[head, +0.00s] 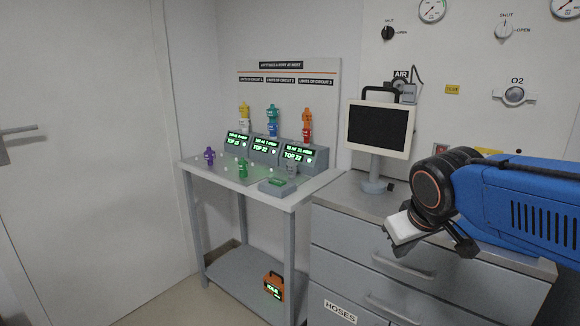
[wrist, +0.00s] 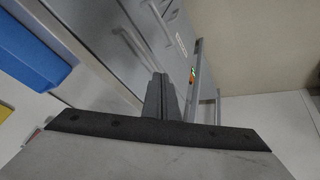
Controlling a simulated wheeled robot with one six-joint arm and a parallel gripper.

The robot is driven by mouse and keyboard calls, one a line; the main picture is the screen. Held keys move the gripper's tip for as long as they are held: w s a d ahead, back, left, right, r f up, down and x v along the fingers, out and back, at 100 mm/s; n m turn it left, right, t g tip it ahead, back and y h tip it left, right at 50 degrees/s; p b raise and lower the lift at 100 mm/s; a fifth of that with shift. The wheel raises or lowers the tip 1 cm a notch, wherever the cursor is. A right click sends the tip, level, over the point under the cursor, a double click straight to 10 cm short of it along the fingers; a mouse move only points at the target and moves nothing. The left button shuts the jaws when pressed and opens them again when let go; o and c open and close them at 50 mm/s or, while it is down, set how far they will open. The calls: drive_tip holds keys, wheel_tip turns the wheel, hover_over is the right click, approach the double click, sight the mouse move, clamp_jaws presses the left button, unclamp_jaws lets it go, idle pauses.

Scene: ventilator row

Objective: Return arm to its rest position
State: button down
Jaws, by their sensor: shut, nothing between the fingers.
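My gripper (head: 465,245) hangs at the right of the head view, in front of the drawer cabinet's top, at the end of my blue arm. Its dark fingers point downward, partly hidden behind a pale block-shaped part of my wrist. In the wrist view my gripper (wrist: 160,90) shows its two grey fingers together, with nothing between them. No object is held. The fingers appear clear of the cabinet, though the exact gap cannot be told.
A drawer cabinet (head: 400,265) stands below my arm, with a monitor (head: 380,128) on it. Left of it, a table (head: 245,188) carries ventilator units (head: 267,150) and coloured connectors. An orange device (head: 274,285) sits on its lower shelf. The floor at left is clear.

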drive_tip(key=s+d+f+m, duration=0.1)
drive_tip(key=s+d+f, duration=0.1)
drive_tip(key=s+f, duration=0.2)
drive_tip(key=s+d+f+m+g, duration=0.1)
drive_tip(key=s+f, duration=0.4)
drive_tip(key=s, duration=0.6)
drive_tip(key=shift+d+m+y, duration=0.4)
drive_tip(key=shift+d+m, duration=0.2)
drive_tip(key=shift+d, duration=0.05)
